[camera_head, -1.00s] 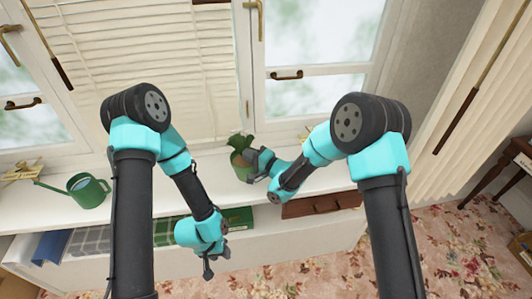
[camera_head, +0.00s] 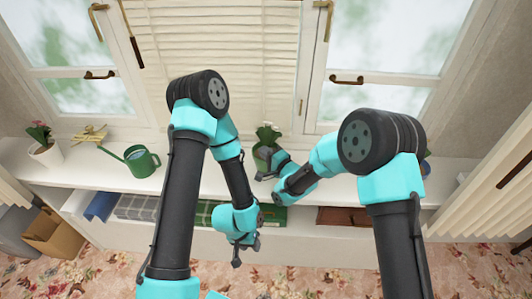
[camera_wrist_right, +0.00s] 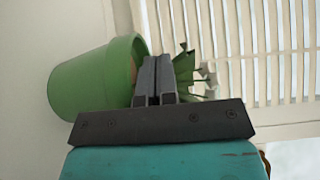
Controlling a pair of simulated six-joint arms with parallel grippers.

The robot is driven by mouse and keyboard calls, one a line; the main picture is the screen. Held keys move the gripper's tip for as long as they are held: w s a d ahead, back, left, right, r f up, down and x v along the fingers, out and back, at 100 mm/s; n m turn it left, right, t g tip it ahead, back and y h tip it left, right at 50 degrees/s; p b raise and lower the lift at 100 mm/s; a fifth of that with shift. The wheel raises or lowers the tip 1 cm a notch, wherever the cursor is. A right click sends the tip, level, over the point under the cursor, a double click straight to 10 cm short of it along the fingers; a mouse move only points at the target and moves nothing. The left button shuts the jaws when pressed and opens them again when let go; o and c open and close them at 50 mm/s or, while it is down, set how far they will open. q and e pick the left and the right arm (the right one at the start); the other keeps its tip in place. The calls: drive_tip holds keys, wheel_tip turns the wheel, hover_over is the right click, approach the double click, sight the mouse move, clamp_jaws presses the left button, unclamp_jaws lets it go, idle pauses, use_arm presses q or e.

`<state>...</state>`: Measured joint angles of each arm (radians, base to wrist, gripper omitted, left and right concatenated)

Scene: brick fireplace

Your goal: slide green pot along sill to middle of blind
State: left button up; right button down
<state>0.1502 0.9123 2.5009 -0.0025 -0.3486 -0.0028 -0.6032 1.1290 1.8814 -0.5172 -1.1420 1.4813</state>
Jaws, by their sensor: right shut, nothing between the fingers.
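The green pot (camera_head: 261,154), with a leafy plant and pale flower, stands upright on the white sill in front of the right part of the closed blind (camera_head: 220,50). My right gripper (camera_head: 266,166) is shut and empty beside the pot, on its near right side. In the right wrist view the pot (camera_wrist_right: 85,84) is behind and left of the shut fingers (camera_wrist_right: 155,80), which hide part of its rim and plant; contact cannot be told. My left gripper (camera_head: 237,256) hangs low in front of the shelf, away from the pot; its fingers are too small to read.
A green watering can (camera_head: 138,160) stands on the sill to the left. Farther left are a tan bundle (camera_head: 90,133) and a white pot (camera_head: 47,154) with a red flower. Bare sill lies between can and green pot, partly hidden by my left arm.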

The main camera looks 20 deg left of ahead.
idle(0.8)
drive_tip(key=shift+w+d, duration=0.25)
drive_tip(key=shift+d, duration=0.25)
drive_tip(key=d, duration=0.3)
drive_tip(key=shift+w+d, duration=0.3)
drive_tip(key=shift+d, duration=0.05)
drive_tip(key=v, duration=0.9)
drive_tip(key=shift+s, duration=0.1)
